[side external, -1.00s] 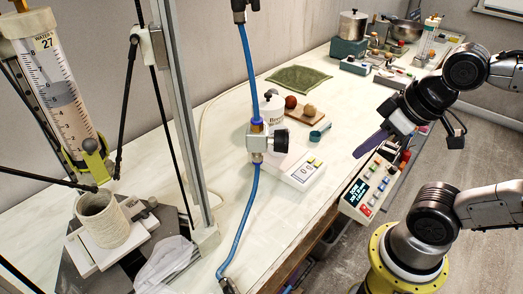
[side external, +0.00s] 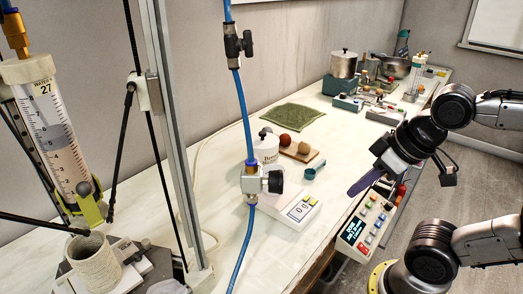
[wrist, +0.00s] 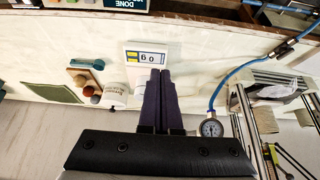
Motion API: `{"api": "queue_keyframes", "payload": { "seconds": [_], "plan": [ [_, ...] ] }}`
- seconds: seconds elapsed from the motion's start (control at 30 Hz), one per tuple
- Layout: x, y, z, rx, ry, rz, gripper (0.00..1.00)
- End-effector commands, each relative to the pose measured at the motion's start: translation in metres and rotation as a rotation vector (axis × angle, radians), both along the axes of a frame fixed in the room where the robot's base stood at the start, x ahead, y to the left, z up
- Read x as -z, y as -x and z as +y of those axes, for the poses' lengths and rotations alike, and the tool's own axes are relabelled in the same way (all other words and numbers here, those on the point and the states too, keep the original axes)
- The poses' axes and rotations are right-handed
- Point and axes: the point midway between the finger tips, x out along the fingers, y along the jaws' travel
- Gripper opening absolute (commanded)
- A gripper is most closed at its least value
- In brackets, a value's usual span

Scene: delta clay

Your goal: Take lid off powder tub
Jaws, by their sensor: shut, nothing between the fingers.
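The powder tub (side external: 267,153) is a white, partly lettered jar on the bench, behind a white scale. Its white lid (side external: 266,139) with a dark knob sits on top. The tub also shows in the wrist view (wrist: 116,97), left of my fingers. My gripper (side external: 352,193) has purple fingers and hangs to the right of the tub, well apart from it, near the bench's front edge. In the wrist view the fingers (wrist: 160,73) lie together with nothing between them and cover part of the scale.
The white scale (side external: 296,211) stands in front of the tub. A blue hose (side external: 242,110) with a valve hangs in the side view. A green cloth (side external: 287,117) lies behind; a button panel (side external: 368,225) is near my gripper.

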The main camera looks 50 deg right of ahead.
Motion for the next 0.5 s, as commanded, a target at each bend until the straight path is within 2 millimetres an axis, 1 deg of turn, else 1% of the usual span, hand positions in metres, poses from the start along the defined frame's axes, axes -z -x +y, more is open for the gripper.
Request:
{"api": "queue_keyframes", "payload": {
  "seconds": [0.33, 0.37, 0.5],
  "plan": [
    [0.0, 0.0, 0.0, 0.0, 0.0, 0.0, 0.0],
    [0.0, 0.0, 0.0, 0.0, 0.0, 0.0, 0.04],
    [0.0, 0.0, 0.0, 0.0, 0.0, 0.0, 0.29]
  ]
}}
